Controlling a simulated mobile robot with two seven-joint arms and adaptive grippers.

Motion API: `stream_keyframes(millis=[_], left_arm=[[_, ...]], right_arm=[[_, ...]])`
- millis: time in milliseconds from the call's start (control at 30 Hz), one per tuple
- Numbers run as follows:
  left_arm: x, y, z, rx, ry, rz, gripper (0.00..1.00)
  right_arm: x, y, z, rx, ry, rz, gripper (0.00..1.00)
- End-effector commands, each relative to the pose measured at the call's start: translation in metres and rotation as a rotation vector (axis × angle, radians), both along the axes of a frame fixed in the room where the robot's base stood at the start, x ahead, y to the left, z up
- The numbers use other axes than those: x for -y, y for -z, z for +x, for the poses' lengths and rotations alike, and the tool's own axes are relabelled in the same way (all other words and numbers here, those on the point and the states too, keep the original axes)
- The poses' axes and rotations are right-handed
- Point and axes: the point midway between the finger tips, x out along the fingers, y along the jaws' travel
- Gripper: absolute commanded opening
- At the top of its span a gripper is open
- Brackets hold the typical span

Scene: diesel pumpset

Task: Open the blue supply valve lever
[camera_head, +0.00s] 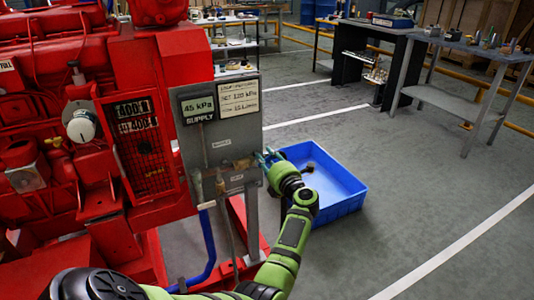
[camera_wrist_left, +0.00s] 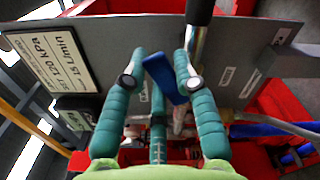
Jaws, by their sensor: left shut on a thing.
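The blue supply valve lever (camera_wrist_left: 166,80) shows in the left wrist view between the fingertips of my left gripper (camera_wrist_left: 160,83), in front of the grey panel. The teal fingers are closed on it, one on each side, with a third finger below. In the head view my left gripper (camera_head: 268,158) is at the right edge of the grey gauge panel (camera_head: 222,150), beside the brass valve fitting (camera_head: 243,164). The fingers mostly hide the lever there. My right gripper is not in view.
The panel carries a 45 kPa supply display (camera_head: 198,108) and a pale text plate (camera_head: 239,98). The red pumpset (camera_head: 60,120) fills the left. A blue bin (camera_head: 340,207) stands on the floor behind my arm. Workbenches (camera_head: 470,50) are farther back; the floor between is clear.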

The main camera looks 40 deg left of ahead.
Motion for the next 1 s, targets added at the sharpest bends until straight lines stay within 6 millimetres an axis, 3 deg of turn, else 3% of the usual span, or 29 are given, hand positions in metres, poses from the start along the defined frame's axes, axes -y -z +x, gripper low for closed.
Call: stream_keyframes(millis=[500, 1000], left_arm=[[0.002, 0.023, 0.010, -0.361, 0.000, 0.155, 0.00], [0.002, 0.029, 0.010, -0.462, -0.002, 0.199, 0.00]], right_arm=[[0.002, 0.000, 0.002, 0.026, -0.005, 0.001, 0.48], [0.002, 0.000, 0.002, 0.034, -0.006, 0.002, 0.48]])
